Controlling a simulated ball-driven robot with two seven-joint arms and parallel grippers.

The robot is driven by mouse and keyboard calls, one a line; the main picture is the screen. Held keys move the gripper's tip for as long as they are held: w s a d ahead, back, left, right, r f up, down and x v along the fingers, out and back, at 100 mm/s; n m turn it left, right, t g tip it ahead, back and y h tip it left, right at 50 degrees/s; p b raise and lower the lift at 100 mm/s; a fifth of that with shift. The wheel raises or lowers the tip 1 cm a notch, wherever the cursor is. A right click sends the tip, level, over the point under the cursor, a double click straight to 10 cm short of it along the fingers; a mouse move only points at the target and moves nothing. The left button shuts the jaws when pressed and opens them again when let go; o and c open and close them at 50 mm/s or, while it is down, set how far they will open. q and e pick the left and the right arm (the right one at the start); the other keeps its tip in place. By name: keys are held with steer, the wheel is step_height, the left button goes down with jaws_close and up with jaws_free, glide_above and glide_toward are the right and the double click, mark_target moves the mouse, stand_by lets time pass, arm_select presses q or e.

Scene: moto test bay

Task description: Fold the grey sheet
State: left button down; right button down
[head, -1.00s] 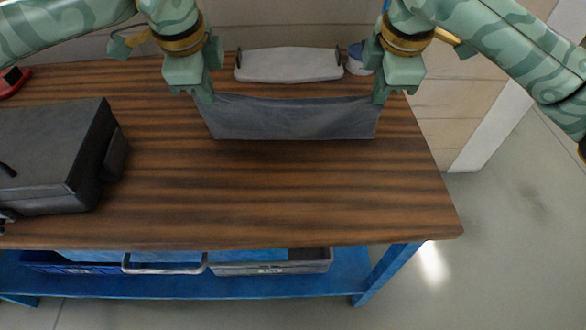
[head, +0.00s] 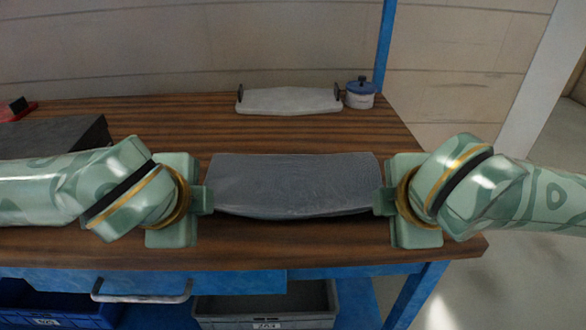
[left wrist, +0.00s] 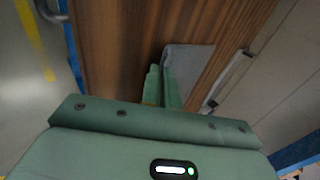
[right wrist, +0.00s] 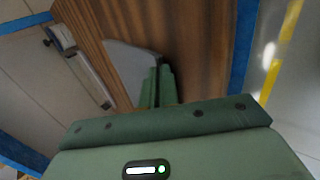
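The grey sheet (head: 295,184) lies across the wooden bench in the head view, its near edge slightly raised and bowed between my grippers. My left gripper (head: 208,200) is at its near left corner, and my right gripper (head: 384,202) is at its near right corner. Both look shut on the sheet's edge. In the left wrist view, the sheet (left wrist: 187,66) runs up to the closed-looking fingers (left wrist: 163,87). In the right wrist view, the sheet (right wrist: 130,65) likewise meets the fingers (right wrist: 157,87). The sheet's underside is hidden.
A pale tray with dark handles (head: 290,100) and a blue-lidded pot (head: 360,93) stand behind the sheet. A dark case (head: 60,137) is at the left, partly behind my left arm. The bench (head: 160,118) is bare between them. Bins (head: 265,305) sit below.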

arm_select(q)
steer(key=c, duration=1.3)
jaws_free()
arm_select(e)
steer(key=c, duration=1.3)
jaws_free()
arm_select(q)
steer(key=r, duration=0.1)
steer(key=s+r, duration=0.1)
steer(key=r, duration=0.1)
arm_select(e)
steer(key=r, duration=0.1)
steer(key=s+r, duration=0.1)
steer(key=r, duration=0.1)
arm_select(q)
steer(key=v, duration=0.7)
steer(key=shift+s+r, duration=0.2)
steer(key=shift+r, duration=0.1)
arm_select(e)
steer(key=v, duration=0.7)
steer(key=shift+s+r, duration=0.2)
steer(key=shift+r, duration=0.05)
